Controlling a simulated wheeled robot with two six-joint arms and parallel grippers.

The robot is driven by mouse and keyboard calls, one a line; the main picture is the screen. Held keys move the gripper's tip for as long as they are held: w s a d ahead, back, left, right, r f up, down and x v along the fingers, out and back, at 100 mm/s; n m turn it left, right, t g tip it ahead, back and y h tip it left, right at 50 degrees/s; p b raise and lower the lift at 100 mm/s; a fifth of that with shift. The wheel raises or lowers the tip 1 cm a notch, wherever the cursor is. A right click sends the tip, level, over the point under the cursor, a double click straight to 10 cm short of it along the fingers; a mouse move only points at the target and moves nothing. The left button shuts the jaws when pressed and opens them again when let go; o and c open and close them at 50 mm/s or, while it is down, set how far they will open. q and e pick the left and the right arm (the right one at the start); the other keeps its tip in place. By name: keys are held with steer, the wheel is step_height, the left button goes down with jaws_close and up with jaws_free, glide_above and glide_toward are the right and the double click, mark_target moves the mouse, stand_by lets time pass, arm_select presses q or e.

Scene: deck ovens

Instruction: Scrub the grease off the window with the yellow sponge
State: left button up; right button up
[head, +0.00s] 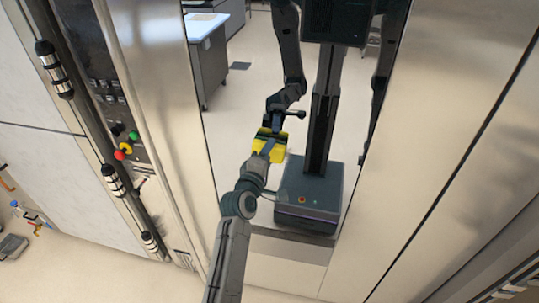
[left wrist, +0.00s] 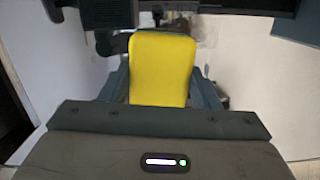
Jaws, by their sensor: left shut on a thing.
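The yellow sponge (head: 275,152) is held against or very close to the reflective window (head: 228,135) in the head view. Its mirror image meets it there, so I cannot tell firm contact from a small gap. My left gripper (head: 267,147) is shut on the sponge, its arm reaching up from the bottom. In the left wrist view the sponge (left wrist: 163,68) stands upright between the fingers of my left gripper (left wrist: 163,90). I cannot make out any grease on the glass. My right gripper is not directly in view.
The window mirrors my body and a room with a table. Bare metal panels (head: 460,120) flank it on the right. On the left are a control panel with coloured knobs (head: 124,150) and a dark rail with handles (head: 115,180).

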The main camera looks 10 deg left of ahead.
arm_select(q)
steer(key=shift+w+a+r, duration=0.1)
steer(key=shift+w+a, duration=0.05)
steer(key=shift+a, duration=1.15)
steer(key=shift+w+a+r, duration=0.1)
steer(key=shift+w+a, duration=0.05)
steer(key=shift+a, duration=1.1)
steer(key=shift+a+f, duration=0.1)
steer(key=shift+a, duration=2.55)
steer(key=shift+d, duration=0.1)
steer(key=shift+s, duration=2.95)
steer(key=shift+s, duration=0.1)
steer(key=s, duration=0.2)
steer(key=shift+s, duration=0.4)
